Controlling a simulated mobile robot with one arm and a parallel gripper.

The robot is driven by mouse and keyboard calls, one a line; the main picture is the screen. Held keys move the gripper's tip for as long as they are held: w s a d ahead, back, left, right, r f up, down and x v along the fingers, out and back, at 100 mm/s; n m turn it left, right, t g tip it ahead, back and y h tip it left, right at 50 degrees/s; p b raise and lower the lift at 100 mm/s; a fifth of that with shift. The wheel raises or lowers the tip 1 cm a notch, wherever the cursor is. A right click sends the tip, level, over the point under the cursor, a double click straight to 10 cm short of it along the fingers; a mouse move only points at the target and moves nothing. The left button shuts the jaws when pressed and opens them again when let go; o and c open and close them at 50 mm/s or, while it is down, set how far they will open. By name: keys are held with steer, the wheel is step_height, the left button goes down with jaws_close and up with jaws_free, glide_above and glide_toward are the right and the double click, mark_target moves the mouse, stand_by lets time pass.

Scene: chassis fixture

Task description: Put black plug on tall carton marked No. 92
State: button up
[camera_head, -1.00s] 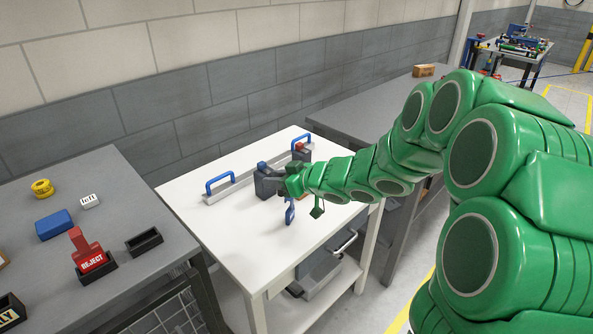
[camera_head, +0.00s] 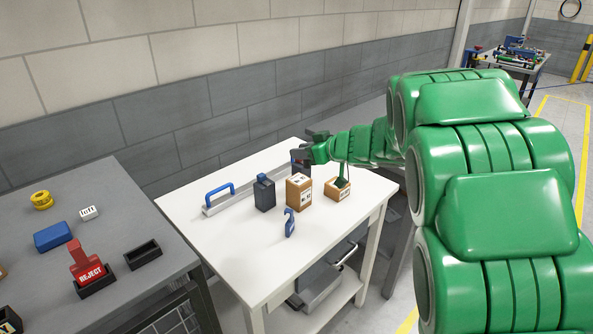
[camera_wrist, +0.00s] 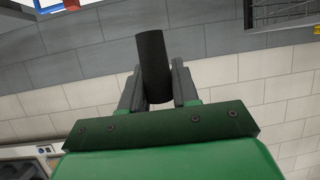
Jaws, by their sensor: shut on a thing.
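The black plug (camera_wrist: 152,62) is a dark cylinder between the two fingers of my gripper (camera_wrist: 157,85) in the wrist view. My gripper is shut on it. In the head view my gripper (camera_head: 313,142) is over the back right of the white table, behind the cartons; I cannot clearly make out the plug there. A tall brown carton (camera_head: 299,193) with white labels stands upright near the table's middle. A shorter carton (camera_head: 338,190) stands to its right. The label numbers are too small to read. My gripper is apart from the tall carton's top.
A dark block (camera_head: 265,194) stands left of the tall carton, and a blue hook-shaped piece (camera_head: 290,223) in front. A rail with a blue handle (camera_head: 219,193) lies along the back of the white table (camera_head: 235,245). The table's front left is clear.

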steer(key=shift+w+a+f, duration=0.35)
steer(key=shift+w+f, duration=1.05)
steer(key=shift+w, duration=0.5)
steer(key=shift+w+a+f, duration=0.35)
steer(key=shift+w+f, duration=1.1)
steer(key=shift+w, duration=0.4)
steer(key=shift+w+a+f, duration=0.35)
steer(key=shift+w+f, duration=1.05)
steer(key=shift+w, duration=0.5)
steer(key=shift+w+a+f, duration=0.1)
steer(key=shift+w+f, duration=0.2)
steer(key=shift+f, duration=1.6)
steer(key=shift+f, duration=0.1)
steer(key=o, duration=1)
